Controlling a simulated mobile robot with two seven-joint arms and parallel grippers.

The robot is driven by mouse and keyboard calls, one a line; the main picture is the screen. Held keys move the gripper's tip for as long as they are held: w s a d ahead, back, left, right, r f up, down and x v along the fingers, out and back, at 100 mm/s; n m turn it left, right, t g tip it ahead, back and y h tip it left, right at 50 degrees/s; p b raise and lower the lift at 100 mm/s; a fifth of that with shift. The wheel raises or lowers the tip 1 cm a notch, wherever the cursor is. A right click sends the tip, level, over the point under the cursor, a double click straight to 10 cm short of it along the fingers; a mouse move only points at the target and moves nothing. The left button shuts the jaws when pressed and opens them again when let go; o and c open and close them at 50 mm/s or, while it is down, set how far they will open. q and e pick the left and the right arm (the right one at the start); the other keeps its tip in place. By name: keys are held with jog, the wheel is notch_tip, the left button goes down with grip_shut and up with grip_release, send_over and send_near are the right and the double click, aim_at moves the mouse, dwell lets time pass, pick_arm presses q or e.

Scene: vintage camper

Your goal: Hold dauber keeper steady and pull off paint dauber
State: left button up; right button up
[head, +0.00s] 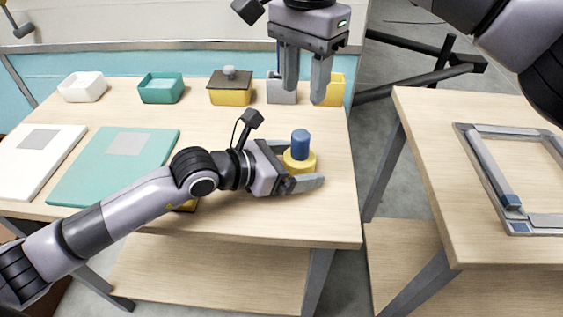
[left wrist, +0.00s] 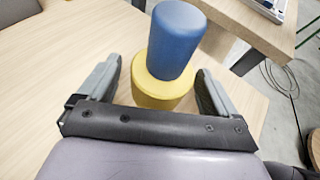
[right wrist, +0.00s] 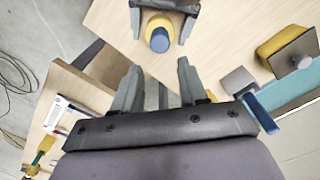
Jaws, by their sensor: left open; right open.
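The paint dauber, a blue cylinder (head: 300,143), stands upright in the yellow round dauber keeper (head: 299,164) near the table's right edge. My left gripper (head: 304,168) is open, with its fingers on either side of the keeper. In the left wrist view the keeper (left wrist: 156,92) sits between the fingers, with the dauber (left wrist: 178,42) above it; I cannot tell whether the fingers touch it. My right gripper (head: 304,93) is open and empty, raised above the dauber. In the right wrist view the dauber (right wrist: 160,41) shows beyond its fingertips.
Along the table's back stand a white bin (head: 82,89), a teal bin (head: 161,90), a lidded yellow box (head: 230,96), a grey bin (head: 281,95) and another yellow bin (head: 336,90). A teal board (head: 95,180) lies left. Right, across a gap, another table holds a grey frame (head: 487,170).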

aim_at(306, 136)
pick_arm(q)
jog(key=shift+w+d+f, duration=0.15)
jog(key=shift+w+d, duration=0.05)
jog(key=shift+d, duration=0.1)
jog(key=shift+c, duration=0.2)
jog(key=c, duration=1)
jog(key=shift+c, duration=0.7)
pick_arm(e)
jog(key=shift+o, duration=1.4)
jog(key=m, duration=0.2)
jog(key=f+m, duration=0.1)
jog(key=shift+d+m+y, duration=0.3)
jog(key=shift+m, duration=0.1)
jog(key=m, duration=0.2)
jog(key=f+m, duration=0.1)
jog(key=m, duration=0.1)
jog(key=shift+s+d+t+y, duration=0.15)
jog(key=shift+d+t+y, duration=0.15)
jog(key=shift+t, duration=0.1)
jog(key=shift+a+f+m+t+y, duration=0.15)
jog(key=shift+f+m+y, duration=0.15)
jog(key=shift+f+m, duration=2)
jog(key=shift+a+f+m+t+y, duration=0.15)
jog(key=shift+f+m+y, duration=0.15)
jog(key=shift+f+m, duration=1.95)
